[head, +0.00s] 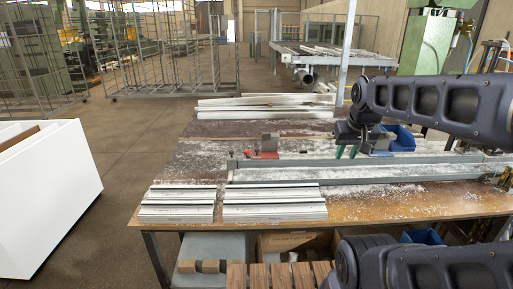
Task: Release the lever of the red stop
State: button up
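The red stop (262,155) sits on the workbench at the left end of the long grey rail (300,163). A grey-brown block (269,142) stands at it. The stop is small in the head view, and I cannot make out its lever or the lever's position. My gripper (346,152) is to the right of the stop, clearly apart from it, above or behind the rail. Its two green-tipped fingers point down with a gap between them, and nothing shows between them.
Pale profiles (274,202) lie in two stacks at the bench's front edge. More profiles (265,105) lie on the back part. A blue bin (400,138) is just right of my gripper. White chips litter the bench (390,207). A white box (50,200) stands at left.

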jog(key=shift+w, duration=0.1)
jog(key=c, duration=0.4)
jog(key=shift+w+a+r, duration=0.1)
jog(key=shift+w+r, duration=0.05)
jog(key=shift+w, duration=0.1)
grip_shut()
jog(key=w+a+f+m+g+y, duration=0.1)
jog(key=w+a+m+g+y, duration=0.15)
jog(key=w, duration=1.05)
jog(key=w+a+f+m+g+y, duration=0.2)
jog(key=w+a+m, duration=0.2)
jog(key=w, duration=1)
jog(key=w+a+f+m+y, duration=0.2)
jog(key=w+f+m+y, duration=0.2)
jog(key=w+f, duration=0.8)
jog(key=w+a+f+m+y, duration=0.3)
jog(key=w+f+m, duration=0.3)
jog(key=w+f, duration=0.7)
jog(key=w+y, duration=0.1)
jog(key=w, duration=0.5)
jog(key=shift+a+m, duration=0.15)
jog(key=shift+m, duration=0.2)
jog(key=shift+t, duration=0.25)
